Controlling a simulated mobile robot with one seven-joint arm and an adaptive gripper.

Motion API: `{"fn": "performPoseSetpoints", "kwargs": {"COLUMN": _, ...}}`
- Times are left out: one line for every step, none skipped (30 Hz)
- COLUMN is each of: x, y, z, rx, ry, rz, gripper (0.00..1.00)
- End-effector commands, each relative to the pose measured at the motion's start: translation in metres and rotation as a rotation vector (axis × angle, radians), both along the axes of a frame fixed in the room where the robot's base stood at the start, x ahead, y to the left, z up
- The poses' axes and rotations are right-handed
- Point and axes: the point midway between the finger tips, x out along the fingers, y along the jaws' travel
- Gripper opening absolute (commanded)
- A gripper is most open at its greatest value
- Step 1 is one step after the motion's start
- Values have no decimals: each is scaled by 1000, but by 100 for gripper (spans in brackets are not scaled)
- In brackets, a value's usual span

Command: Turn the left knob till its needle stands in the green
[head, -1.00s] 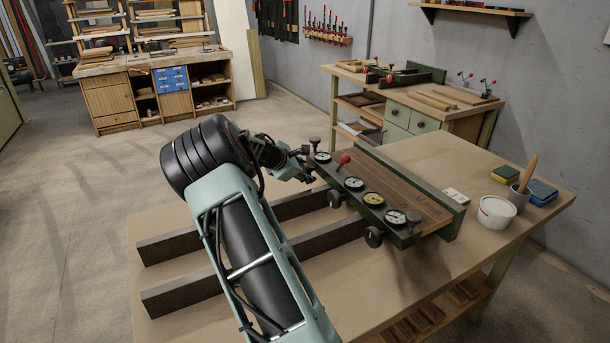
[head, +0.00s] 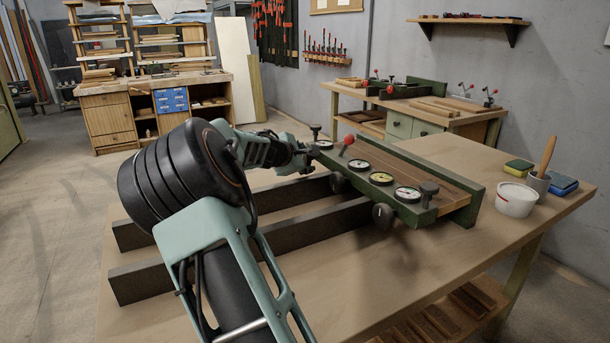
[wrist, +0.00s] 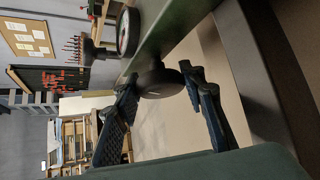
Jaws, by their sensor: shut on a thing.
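The green press (head: 452,212) stands on the table with a row of round gauges along its front rail. The left gauge (head: 323,145) is partly covered by my arm in the head view, and its needle cannot be read. In the wrist view this gauge (wrist: 129,32) shows at a steep slant beside the knob. The left knob (wrist: 161,82) is a dark round one, hidden behind my gripper in the head view. My gripper (head: 307,155) is at the rail's left end. In the wrist view its fingers (wrist: 162,90) are shut on the left knob, one on each side.
Two other dark knobs, a middle one (head: 338,183) and a right one (head: 382,216), stick out from the rail. A red-balled lever (head: 348,141) stands on top. Two dark beams (head: 240,245) lie under my arm. A white tub (head: 516,200) stands right.

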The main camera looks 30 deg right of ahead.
Motion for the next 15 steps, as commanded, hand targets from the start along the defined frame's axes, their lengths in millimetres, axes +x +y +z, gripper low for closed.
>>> {"fn": "performPoseSetpoints", "kwargs": {"x": 0, "y": 0, "z": -7, "rx": -2, "ry": -17, "rz": 1, "gripper": 13}}
{"fn": "performPoseSetpoints", "kwargs": {"x": 0, "y": 0, "z": -6, "rx": -3, "ry": -25, "rz": 1, "gripper": 13}}
{"fn": "performPoseSetpoints", "kwargs": {"x": 0, "y": 0, "z": -6, "rx": -4, "ry": -35, "rz": 1, "gripper": 13}}
{"fn": "performPoseSetpoints", "kwargs": {"x": 0, "y": 0, "z": -6, "rx": -3, "ry": -43, "rz": 1, "gripper": 13}}
{"fn": "performPoseSetpoints", "kwargs": {"x": 0, "y": 1, "z": -5, "rx": -4, "ry": -50, "rz": 1, "gripper": 13}}
{"fn": "performPoseSetpoints", "kwargs": {"x": 0, "y": 1, "z": -5, "rx": -4, "ry": -59, "rz": 1, "gripper": 13}}
{"fn": "performPoseSetpoints", "kwargs": {"x": 0, "y": 0, "z": -4, "rx": -4, "ry": -66, "rz": 1, "gripper": 13}}
{"fn": "performPoseSetpoints", "kwargs": {"x": 0, "y": 0, "z": -4, "rx": -5, "ry": -71, "rz": 2, "gripper": 13}}
{"fn": "performPoseSetpoints", "kwargs": {"x": 0, "y": 0, "z": -3, "rx": -5, "ry": -77, "rz": 1, "gripper": 13}}
{"fn": "performPoseSetpoints", "kwargs": {"x": 0, "y": 0, "z": -3, "rx": -5, "ry": -81, "rz": 1, "gripper": 13}}
{"fn": "performPoseSetpoints", "kwargs": {"x": 0, "y": 0, "z": -3, "rx": -5, "ry": -85, "rz": 1, "gripper": 13}}
{"fn": "performPoseSetpoints", "kwargs": {"x": 0, "y": 0, "z": -2, "rx": -5, "ry": -90, "rz": 1, "gripper": 13}}
{"fn": "performPoseSetpoints", "kwargs": {"x": 0, "y": 0, "z": -2, "rx": -5, "ry": -93, "rz": 1, "gripper": 13}}
{"fn": "performPoseSetpoints", "kwargs": {"x": 0, "y": 0, "z": -2, "rx": -5, "ry": -95, "rz": 0, "gripper": 13}}
{"fn": "performPoseSetpoints", "kwargs": {"x": 0, "y": 0, "z": -1, "rx": -5, "ry": -97, "rz": 0, "gripper": 13}}
